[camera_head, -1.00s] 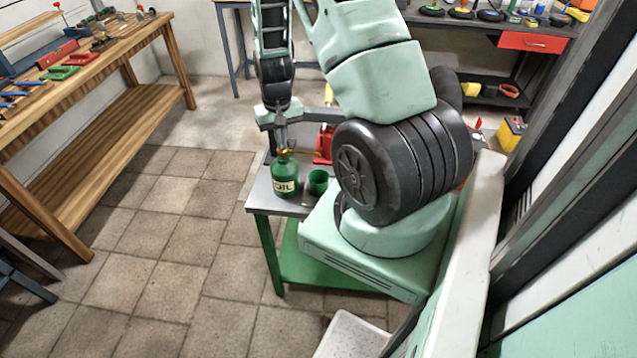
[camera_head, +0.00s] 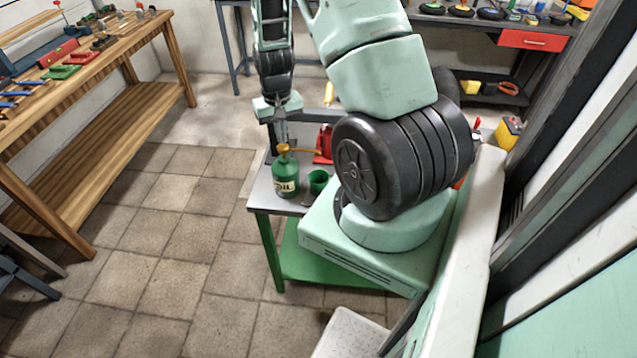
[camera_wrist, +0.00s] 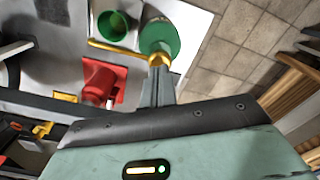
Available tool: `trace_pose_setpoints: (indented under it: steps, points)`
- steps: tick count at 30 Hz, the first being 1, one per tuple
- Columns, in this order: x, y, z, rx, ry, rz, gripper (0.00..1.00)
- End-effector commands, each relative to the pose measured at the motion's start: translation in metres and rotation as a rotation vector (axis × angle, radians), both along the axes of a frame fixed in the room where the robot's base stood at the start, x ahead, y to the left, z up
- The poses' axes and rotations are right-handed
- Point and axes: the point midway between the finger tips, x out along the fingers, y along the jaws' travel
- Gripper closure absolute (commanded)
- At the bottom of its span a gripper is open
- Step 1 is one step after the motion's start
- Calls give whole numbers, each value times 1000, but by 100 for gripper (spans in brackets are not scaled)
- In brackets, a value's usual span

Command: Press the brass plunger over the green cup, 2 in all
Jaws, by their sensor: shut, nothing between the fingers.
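The green oil can (camera_head: 286,184), labelled OIL, stands upright on the grey top of a small table. Its brass plunger (camera_head: 284,149) is at the top, with a thin brass spout (camera_wrist: 118,50) reaching sideways toward the green cup (camera_head: 318,181). The cup also shows in the wrist view (camera_wrist: 115,25), upright and open beside the can. My gripper (camera_head: 281,141) is shut and empty, fingers pointing down, just above or behind the plunger. In the wrist view the fingertips (camera_wrist: 158,72) appear very close to the brass; I cannot tell whether they touch.
A red object (camera_head: 324,145) stands behind the cup on the small table (camera_head: 262,200). A wooden workbench (camera_head: 110,55) with tools is at the left. A dark bench with a red drawer (camera_head: 533,42) is at the back right. The tiled floor between is clear.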

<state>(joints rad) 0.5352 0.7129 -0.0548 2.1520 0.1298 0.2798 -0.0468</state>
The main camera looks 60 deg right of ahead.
Motion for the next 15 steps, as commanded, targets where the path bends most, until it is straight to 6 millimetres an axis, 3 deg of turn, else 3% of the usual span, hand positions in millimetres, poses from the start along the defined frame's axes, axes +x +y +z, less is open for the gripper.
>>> trace_pose_setpoints:
  steps: [5, 15]
  points:
    - [0, 0, 5, 0, 0, 0, 100]
    - [0, 0, 37, 0, 0, 0, 100]
